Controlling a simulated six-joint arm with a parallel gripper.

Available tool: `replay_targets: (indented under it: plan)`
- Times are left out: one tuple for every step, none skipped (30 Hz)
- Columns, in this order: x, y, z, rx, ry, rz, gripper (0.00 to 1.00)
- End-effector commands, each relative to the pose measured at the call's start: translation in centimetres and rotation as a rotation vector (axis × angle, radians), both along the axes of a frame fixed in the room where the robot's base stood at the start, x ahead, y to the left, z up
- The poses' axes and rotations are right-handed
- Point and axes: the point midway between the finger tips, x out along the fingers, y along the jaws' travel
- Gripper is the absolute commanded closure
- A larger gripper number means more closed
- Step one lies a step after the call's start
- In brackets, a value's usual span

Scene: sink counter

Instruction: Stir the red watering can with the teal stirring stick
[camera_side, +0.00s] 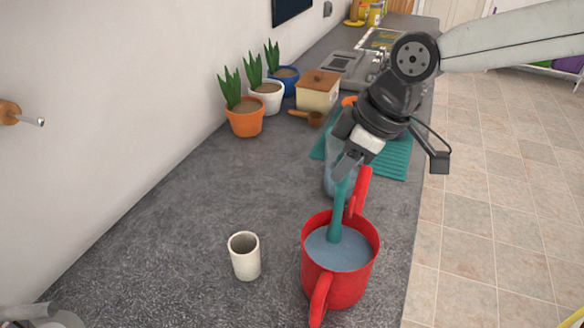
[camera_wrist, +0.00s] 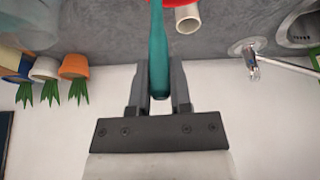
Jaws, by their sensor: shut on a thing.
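The red watering can (camera_side: 313,262) stands upright near the counter's right edge in the side view and holds greyish-blue liquid. Only a bit of its red rim (camera_wrist: 175,3) shows at the top of the wrist view. The teal stirring stick (camera_side: 337,215) stands nearly upright, with its lower end in the liquid inside the can. It also shows in the wrist view (camera_wrist: 158,50) between the fingers. My gripper (camera_side: 345,165) is shut on the upper part of the stick, above the can. The stick's tip is hidden by the liquid.
A cream cup (camera_side: 245,256) stands left of the can. A bluish clear vessel (camera_side: 332,178) stands just behind the stick, by a teal mat (camera_side: 395,160). Potted plants (camera_side: 245,118) and a lidded box (camera_side: 318,90) line the back. The counter at left is clear.

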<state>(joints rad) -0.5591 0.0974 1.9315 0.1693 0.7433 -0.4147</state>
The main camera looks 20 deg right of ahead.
Motion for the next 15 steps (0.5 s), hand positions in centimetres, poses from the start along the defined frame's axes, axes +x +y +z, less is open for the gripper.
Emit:
replay_targets:
  plan:
    - [0.0,0.1,0.0,0.0,0.0,0.001,1.0]
    - [-0.1,0.2,0.0,0.0,0.0,0.001,1.0]
    - [-0.1,0.4,0.0,0.0,0.0,0.001,1.0]
    - [-0.1,0.5,0.0,0.0,-0.001,0.002,1.0]
    - [-0.2,0.7,0.0,-0.001,-0.001,0.003,1.0]
    - [-0.3,0.9,0.0,-0.001,-0.001,0.004,1.0]
    - [-0.3,1.2,0.0,-0.001,-0.001,0.004,1.0]
    - [-0.4,1.4,0.0,-0.001,-0.001,0.003,1.0]
    - [-0.4,1.6,0.0,0.0,0.0,0.003,1.0]
    - [-0.5,1.9,0.0,0.0,0.0,0.003,1.0]
    - [-0.6,2.1,0.0,0.0,0.0,0.003,1.0]
    - [-0.7,2.3,0.0,0.0,0.0,0.002,1.0]
    - [-0.7,2.5,0.0,0.0,0.0,0.002,1.0]
    - [-0.7,2.6,0.0,0.0,0.0,0.002,1.0]
    - [-0.7,2.7,0.0,0.0,-0.001,0.002,1.0]
